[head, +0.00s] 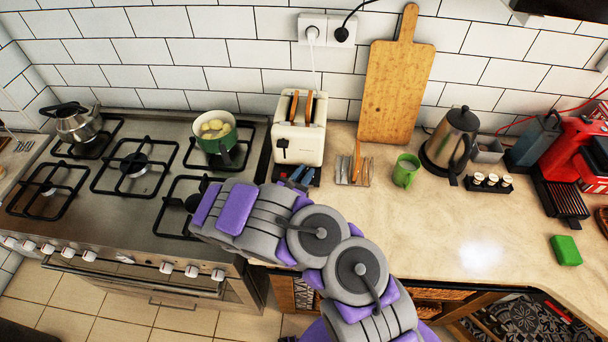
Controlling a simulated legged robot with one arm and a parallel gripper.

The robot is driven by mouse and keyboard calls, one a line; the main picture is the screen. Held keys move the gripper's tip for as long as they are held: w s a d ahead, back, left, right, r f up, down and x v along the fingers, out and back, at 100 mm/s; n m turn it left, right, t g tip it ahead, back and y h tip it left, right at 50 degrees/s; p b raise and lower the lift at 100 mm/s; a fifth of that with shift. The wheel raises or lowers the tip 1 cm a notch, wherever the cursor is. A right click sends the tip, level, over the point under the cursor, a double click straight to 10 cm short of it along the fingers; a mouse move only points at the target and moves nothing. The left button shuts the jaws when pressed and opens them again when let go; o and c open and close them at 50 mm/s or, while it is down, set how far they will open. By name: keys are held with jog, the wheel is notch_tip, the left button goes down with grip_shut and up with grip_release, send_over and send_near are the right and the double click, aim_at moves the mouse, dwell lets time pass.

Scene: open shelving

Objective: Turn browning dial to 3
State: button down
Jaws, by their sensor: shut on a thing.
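The cream toaster (305,143) stands against the tiled wall, just right of the stove, with two brown slices upright in its slots. A black lever (282,144) shows on its front, high on the left. My gripper (298,179) is at the lower front of the toaster, shut on the browning dial there. The dial is hidden behind the gripper and wrist, so its setting cannot be read.
A green pot (220,145) stands on the stove (120,240) left of the toaster. A small rack (345,172), green mug (405,170) and kettle (452,140) stand to the right.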

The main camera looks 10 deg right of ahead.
jog(key=c, duration=1.2)
grip_release()
jog(key=shift+s, duration=0.1)
jog(key=p+v, duration=0.3)
jog(key=v, duration=1.3)
jog(key=shift+a, duration=0.1)
jog(key=shift+s+a, duration=0.4)
jog(key=shift+o, duration=0.3)
